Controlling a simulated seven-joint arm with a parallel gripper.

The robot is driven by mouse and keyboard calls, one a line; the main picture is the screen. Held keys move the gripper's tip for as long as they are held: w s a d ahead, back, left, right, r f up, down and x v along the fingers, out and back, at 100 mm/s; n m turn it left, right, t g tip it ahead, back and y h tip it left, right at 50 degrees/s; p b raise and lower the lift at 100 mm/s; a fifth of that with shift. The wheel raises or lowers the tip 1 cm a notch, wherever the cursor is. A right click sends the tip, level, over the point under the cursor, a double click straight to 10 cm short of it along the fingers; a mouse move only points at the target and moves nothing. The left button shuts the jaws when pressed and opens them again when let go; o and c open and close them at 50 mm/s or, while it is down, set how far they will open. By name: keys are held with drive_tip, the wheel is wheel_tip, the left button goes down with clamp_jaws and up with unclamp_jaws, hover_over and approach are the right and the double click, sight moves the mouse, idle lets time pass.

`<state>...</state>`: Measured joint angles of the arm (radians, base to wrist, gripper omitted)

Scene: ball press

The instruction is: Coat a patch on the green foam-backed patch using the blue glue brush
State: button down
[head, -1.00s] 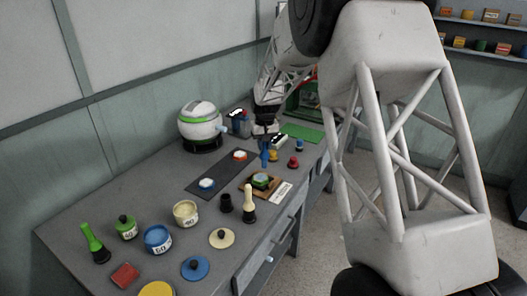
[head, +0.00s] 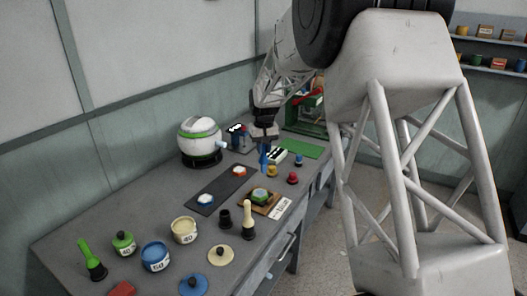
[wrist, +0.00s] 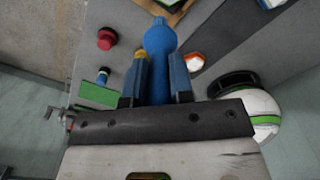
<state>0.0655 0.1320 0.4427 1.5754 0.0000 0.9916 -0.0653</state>
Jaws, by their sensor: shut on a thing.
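My gripper (head: 265,136) is shut on the blue glue brush (head: 264,157), which hangs below it over the back of the bench. In the wrist view the brush (wrist: 160,38) sits between the two fingers (wrist: 158,66), its rounded blue end pointing away from the palm. A green patch with a pale top (head: 261,194) lies on a small wooden board (head: 272,209), nearer the front than the brush and apart from it. The underside of the brush is hidden in the wrist view.
A dark strip (head: 222,187) holds a blue-edged patch (head: 205,200) and a red-edged one (head: 239,171). A white round machine (head: 200,139) stands at the left. Yellow (head: 272,171) and red (head: 292,178) knobs stand near the brush. Jars, including a blue one (head: 156,257), fill the front.

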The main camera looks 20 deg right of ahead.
idle(0.4)
drive_tip(key=shift+w+a, duration=0.25)
drive_tip(key=shift+a, duration=0.05)
drive_tip(key=shift+f, duration=0.15)
